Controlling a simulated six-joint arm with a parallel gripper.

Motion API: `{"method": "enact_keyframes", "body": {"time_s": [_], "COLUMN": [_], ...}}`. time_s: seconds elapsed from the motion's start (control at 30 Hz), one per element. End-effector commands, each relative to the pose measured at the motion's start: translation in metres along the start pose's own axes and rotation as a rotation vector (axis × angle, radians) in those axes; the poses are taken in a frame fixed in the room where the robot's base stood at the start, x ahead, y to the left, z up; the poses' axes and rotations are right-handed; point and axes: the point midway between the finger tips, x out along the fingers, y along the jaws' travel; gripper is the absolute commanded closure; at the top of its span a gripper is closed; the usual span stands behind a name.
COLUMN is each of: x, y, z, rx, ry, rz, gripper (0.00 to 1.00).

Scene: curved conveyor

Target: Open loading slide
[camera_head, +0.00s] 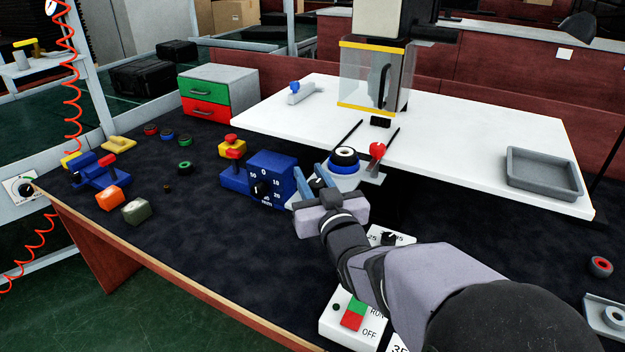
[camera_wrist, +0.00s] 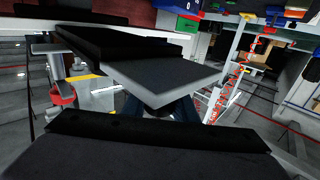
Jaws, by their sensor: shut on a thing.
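The loading slide (camera_head: 372,174) is a light grey plate at the front edge of the white table. It carries a blue and white base with a black ring-shaped part (camera_head: 344,158) and a red knob (camera_head: 377,151) on a post. Two dark rails run behind it. My gripper (camera_head: 318,182) is at the slide's front left, its blue fingers closed around a small black handle (camera_head: 317,184). In the wrist view a grey plate edge (camera_wrist: 165,75) covers most of the blue fingers, so the grip is partly hidden. A red knob (camera_wrist: 62,93) shows at left there.
A clear guard box (camera_head: 377,78) with yellow edges stands behind the rails. A blue dial box (camera_head: 271,178) is just left of my gripper. A grey tray (camera_head: 545,190) lies at right on the white table. A RUN/OFF switch box (camera_head: 340,318) sits below my arm.

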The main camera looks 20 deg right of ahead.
Motion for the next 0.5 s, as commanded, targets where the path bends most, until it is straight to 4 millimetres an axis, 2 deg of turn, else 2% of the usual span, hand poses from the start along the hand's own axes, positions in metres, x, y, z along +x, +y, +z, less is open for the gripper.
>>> {"method": "enact_keyframes", "body": {"time_s": [0.23,0.27,0.3,0.33,0.5], "x": [0.0003,0.0003,0.0003,0.0004,0.0004], "y": [0.0005,0.0005,0.0006,0.0006,0.0005], "z": [-0.0004,-0.0005,-0.0005,-0.0005,-0.0005], "rx": [0.001,0.001,0.001,0.001,0.000], "ry": [-0.001,-0.001,-0.001,-0.001,0.000], "rz": [0.001,0.001,0.001,0.001,0.001], "gripper": [1.00,0.70,0.60,0.56,0.56]}}
